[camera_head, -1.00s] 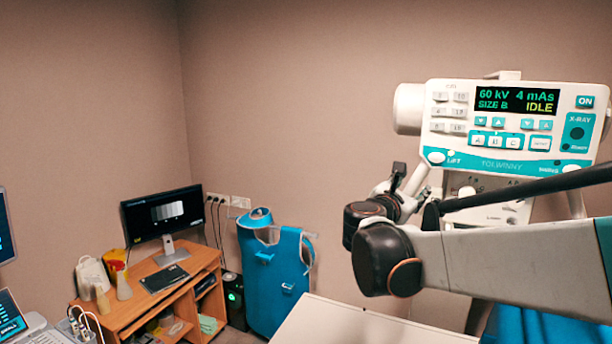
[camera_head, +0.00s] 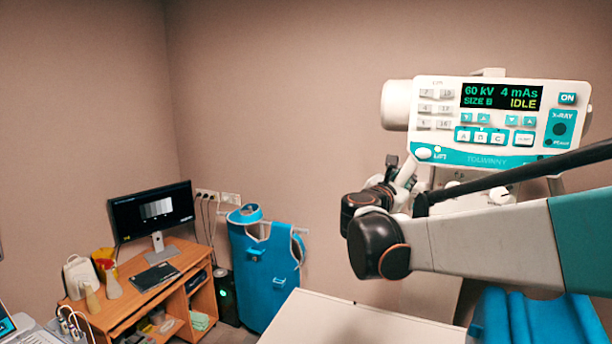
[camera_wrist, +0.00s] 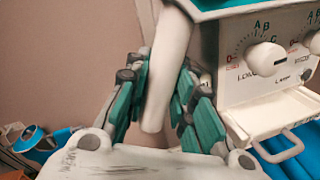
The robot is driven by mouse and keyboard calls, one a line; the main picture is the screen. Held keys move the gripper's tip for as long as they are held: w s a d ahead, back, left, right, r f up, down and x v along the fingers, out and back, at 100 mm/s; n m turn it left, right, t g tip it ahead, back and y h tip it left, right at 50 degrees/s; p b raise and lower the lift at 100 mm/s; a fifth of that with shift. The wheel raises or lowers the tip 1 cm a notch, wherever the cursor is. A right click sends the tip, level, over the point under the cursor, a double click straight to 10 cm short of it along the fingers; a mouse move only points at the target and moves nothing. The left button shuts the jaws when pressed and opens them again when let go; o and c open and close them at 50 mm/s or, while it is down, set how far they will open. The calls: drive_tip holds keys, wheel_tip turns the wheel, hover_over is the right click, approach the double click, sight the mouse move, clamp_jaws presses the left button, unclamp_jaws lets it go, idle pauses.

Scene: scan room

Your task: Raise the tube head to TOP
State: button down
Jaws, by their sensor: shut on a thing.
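The tube head (camera_head: 490,122) is a white and teal box with a control panel at the upper right of the head view. Its display (camera_head: 502,96) reads 60 kV, 4 mAs, SIZE B, IDLE. A white knob (camera_head: 424,153) marked LIFT is at its lower left. In the wrist view, a pale bar-shaped handle (camera_wrist: 168,58) runs down between the green fingers of my gripper (camera_wrist: 160,88), which is shut on it. The tube head's underside part with a dial (camera_wrist: 265,58) is just right. In the head view my arm partly hides the tube head's lower part.
A pale tabletop (camera_head: 350,325) lies below my arm, with blue cloth (camera_head: 540,318) at its right. A blue apron (camera_head: 265,275) stands by the wall, right of a wooden desk (camera_head: 130,300) with a monitor (camera_head: 152,211).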

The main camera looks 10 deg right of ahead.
drive_tip(key=shift+f+b, duration=0.35)
drive_tip(key=shift+b, duration=0.2)
drive_tip(key=shift+r, duration=0.1)
drive_tip(key=c, duration=1.3)
unclamp_jaws()
drive_tip(key=shift+c, duration=0.2)
drive_tip(key=shift+s, duration=0.1)
drive_tip(key=shift+a, duration=0.1)
